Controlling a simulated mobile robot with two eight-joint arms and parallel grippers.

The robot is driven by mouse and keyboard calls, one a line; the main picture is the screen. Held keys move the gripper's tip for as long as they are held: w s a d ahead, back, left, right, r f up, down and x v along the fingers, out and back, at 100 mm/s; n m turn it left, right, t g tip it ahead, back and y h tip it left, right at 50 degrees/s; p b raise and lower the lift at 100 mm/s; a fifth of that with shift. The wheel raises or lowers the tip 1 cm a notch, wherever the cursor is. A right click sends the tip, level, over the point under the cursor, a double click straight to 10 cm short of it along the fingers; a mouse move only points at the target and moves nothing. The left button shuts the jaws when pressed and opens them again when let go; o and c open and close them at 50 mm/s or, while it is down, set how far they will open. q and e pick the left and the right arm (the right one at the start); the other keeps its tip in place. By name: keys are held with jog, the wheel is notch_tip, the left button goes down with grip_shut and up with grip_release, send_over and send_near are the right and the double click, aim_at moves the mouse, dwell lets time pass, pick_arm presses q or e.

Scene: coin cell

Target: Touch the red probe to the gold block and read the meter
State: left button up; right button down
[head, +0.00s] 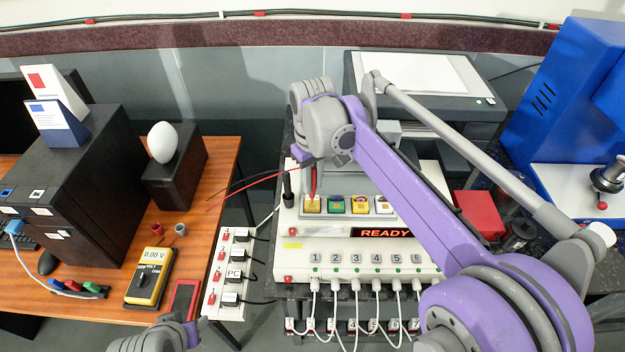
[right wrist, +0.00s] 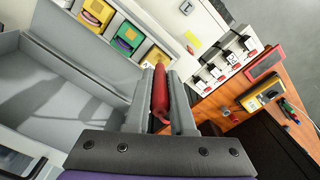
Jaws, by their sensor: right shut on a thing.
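My right gripper (right wrist: 160,76) is shut on the red probe (right wrist: 160,97), which points down at the gold block (right wrist: 156,58). In the head view the red probe (head: 313,183) is nearly upright above the gold block (head: 312,206), leftmost in the row on the white machine. Its tip is at or very close to the block; I cannot tell whether they touch. The yellow meter (head: 150,278) lies on the wooden desk at left, its display reading 0.00 V. It also shows in the right wrist view (right wrist: 268,96). Only a left arm joint shows at the bottom edge, not its gripper.
A black probe (head: 288,186) stands left of the gold block. Green (head: 336,205) and yellow (head: 360,205) blocks sit to its right. The READY display (head: 386,233) and white cables are in front. A power strip (head: 232,272) lies between desk and machine.

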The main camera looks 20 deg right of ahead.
aim_at(313, 169)
pick_arm(q)
jog(key=shift+s+f+b, duration=0.15)
jog(key=shift+f+b, duration=0.15)
jog(key=shift+f, duration=0.1)
pick_arm(e)
jog(key=shift+f, duration=0.65)
dwell(0.4)
jog(key=shift+r, duration=0.1)
dwell(0.4)
jog(key=shift+r+p, duration=1.85)
jog(key=shift+r, duration=1.65)
pick_arm(q)
jog(key=r, duration=0.1)
jog(key=w+r, duration=0.1)
jog(key=r, duration=0.1)
jog(key=w+r, duration=0.1)
jog(key=r, duration=0.1)
jog(key=shift+w+r, duration=0.1)
jog(key=shift+r, duration=0.05)
pick_arm(e)
jog(key=shift+f, duration=0.15)
